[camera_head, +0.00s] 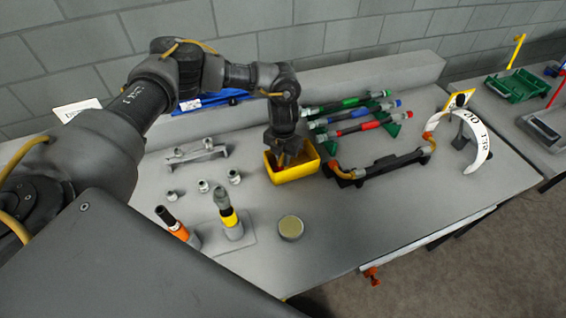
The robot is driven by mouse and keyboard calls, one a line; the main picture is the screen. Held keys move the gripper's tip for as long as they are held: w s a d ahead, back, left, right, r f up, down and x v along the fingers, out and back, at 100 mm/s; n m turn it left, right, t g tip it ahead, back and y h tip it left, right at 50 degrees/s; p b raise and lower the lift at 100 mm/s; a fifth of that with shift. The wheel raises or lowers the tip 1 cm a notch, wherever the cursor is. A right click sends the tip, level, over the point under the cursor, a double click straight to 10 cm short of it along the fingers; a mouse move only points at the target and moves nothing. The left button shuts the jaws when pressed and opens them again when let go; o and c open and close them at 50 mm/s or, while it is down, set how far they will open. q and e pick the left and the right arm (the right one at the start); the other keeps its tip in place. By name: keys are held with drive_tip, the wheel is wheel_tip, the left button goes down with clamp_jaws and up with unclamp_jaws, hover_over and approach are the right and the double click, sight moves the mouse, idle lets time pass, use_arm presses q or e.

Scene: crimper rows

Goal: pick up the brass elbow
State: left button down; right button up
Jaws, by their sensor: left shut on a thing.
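My left arm reaches across the table from the left, and my left gripper (288,160) points down into a small yellow bin (297,175). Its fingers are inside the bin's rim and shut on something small. The brass elbow cannot be made out clearly; the fingers and bin walls hide what is held, so only a brownish patch shows there. My right gripper is not in view.
Several small metal fittings (203,186) stand left of the bin. Two upright tools (231,218) and a round tin (290,228) are in front. A black rack (385,166) with a hose and coloured tools (345,116) lie to the right. The front right tabletop is clear.

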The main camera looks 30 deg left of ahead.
use_arm(q)
wheel_tip(320, 180, up, 8)
drive_tip(key=shift+f+b, duration=0.15)
drive_tip(key=shift+b, duration=0.65)
drive_tip(key=shift+w+d+f+m+b, duration=0.3)
drive_tip(key=shift+w+m+b, duration=0.1)
drive_tip(key=shift+m+b, duration=0.6)
drive_tip(key=m, duration=0.2)
hover_over(288, 167)
wheel_tip(288, 167, down, 5)
drive_tip(key=shift+d+b, duration=0.1)
drive_tip(key=shift+b, duration=0.3)
drive_tip(key=shift+f, duration=2.35)
